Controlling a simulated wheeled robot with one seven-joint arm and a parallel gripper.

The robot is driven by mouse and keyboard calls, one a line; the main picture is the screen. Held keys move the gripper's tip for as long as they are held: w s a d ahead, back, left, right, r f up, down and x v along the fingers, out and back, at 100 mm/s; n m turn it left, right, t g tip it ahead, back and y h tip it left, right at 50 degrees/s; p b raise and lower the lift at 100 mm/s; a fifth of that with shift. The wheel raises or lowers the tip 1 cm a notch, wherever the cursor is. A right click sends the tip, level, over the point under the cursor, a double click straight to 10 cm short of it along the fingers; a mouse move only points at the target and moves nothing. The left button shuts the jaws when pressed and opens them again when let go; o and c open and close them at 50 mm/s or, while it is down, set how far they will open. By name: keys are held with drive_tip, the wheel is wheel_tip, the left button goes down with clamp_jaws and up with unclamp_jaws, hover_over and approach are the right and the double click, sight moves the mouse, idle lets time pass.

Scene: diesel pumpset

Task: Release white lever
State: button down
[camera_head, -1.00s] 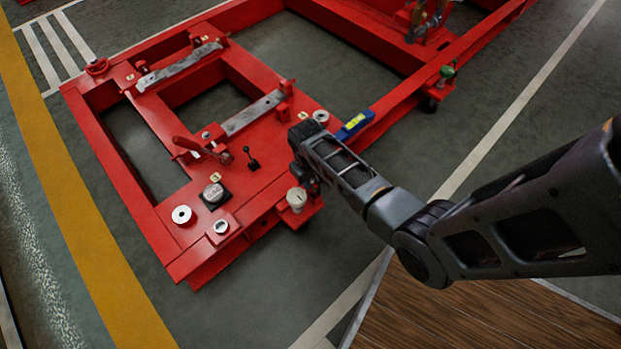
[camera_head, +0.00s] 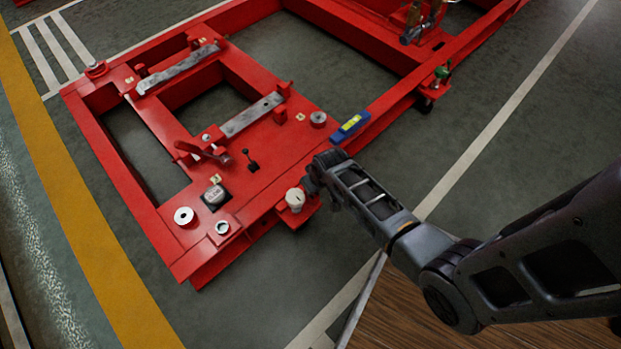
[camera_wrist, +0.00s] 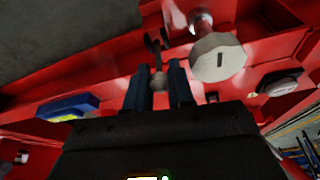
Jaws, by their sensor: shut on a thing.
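In the head view my gripper (camera_head: 311,184) is at the near right corner of the red frame (camera_head: 175,240), just right of a white capped knob (camera_head: 295,198). The lever is hidden there by my wrist. The white capped knob also shows in the wrist view (camera_wrist: 217,55), right of the fingers and apart from them.
A blue and yellow level (camera_head: 350,126) lies on the frame's edge behind my wrist. A black lever (camera_head: 252,163), a red-handled clamp (camera_head: 203,152) and a silver round knob (camera_head: 214,194) stand on the frame. Open floor (camera_head: 480,110) lies right of it.

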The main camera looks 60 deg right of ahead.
drive_tip(key=shift+s+a+f+t+h+b, duration=0.15)
drive_tip(key=shift+s+t+h+b, duration=0.25)
drive_tip(key=shift+t, duration=0.5)
drive_tip(key=shift+s+a+f+t+h+b, duration=0.1)
drive_tip(key=shift+s+a+t+h+b, duration=0.1)
drive_tip(key=shift+s+t+b, duration=0.55)
drive_tip(key=shift+t, duration=0.25)
drive_tip(key=c, duration=1.3)
unclamp_jaws()
drive_tip(key=p+v, duration=0.4)
drive_tip(key=v, duration=0.3)
drive_tip(key=shift+s+r, duration=0.2)
drive_tip(key=shift+r, duration=0.15)
drive_tip(key=shift+a, duration=0.1)
